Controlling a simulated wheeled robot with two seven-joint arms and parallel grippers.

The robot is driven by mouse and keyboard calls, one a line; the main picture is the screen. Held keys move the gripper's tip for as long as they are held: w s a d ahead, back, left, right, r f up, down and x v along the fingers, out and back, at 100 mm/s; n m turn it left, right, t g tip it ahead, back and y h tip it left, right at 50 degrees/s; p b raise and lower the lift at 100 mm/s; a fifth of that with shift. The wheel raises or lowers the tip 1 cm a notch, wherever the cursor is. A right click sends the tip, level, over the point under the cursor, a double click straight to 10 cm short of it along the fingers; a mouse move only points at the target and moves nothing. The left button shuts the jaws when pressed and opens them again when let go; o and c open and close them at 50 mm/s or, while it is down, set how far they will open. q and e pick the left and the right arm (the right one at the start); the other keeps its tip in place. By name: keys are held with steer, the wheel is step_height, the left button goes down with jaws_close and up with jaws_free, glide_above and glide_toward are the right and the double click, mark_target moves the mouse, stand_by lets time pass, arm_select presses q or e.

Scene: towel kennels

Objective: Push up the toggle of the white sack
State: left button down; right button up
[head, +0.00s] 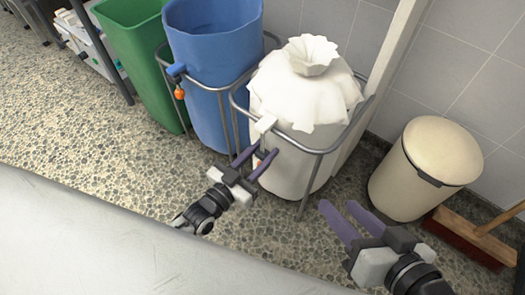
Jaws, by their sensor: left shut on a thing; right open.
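The white sack (293,165) hangs in a metal ring stand, its top gathered into a ruffled neck with cloth draped over the rim. Its white toggle (264,124) is a small block at the front left of the rim. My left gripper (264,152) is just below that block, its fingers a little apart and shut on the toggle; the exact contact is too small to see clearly. My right gripper (338,205) is open and empty, to the right of the sack's lower part and in front of the cream bin.
A blue sack (213,70) with a blue toggle and orange ball (179,93) hangs to the left, beside a green bin (140,55). A cream lidded bin (415,175) and a broom (468,236) stand at right. A pale surface (90,245) fills the foreground.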

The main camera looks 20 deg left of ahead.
mark_target(271, 136)
arm_select(q)
steer(key=shift+r+p, duration=0.45)
steer(key=shift+p, duration=0.05)
step_height(271, 136, up, 3)
steer(key=p, duration=0.3)
step_height(271, 136, up, 3)
steer(key=p, duration=0.3)
steer(key=shift+r, duration=0.2)
steer(key=shift+r+p, duration=0.55)
steer(key=shift+p, duration=0.2)
arm_select(e)
steer(key=s+d+f+g+h, duration=0.1)
steer(key=d+f+h, duration=0.2)
steer(key=d, duration=0.1)
steer(key=shift+d+f, duration=0.35)
steer(key=shift+f, duration=0.05)
steer(key=shift+s, duration=0.1)
arm_select(q)
steer(key=c, duration=1.3)
jaws_free()
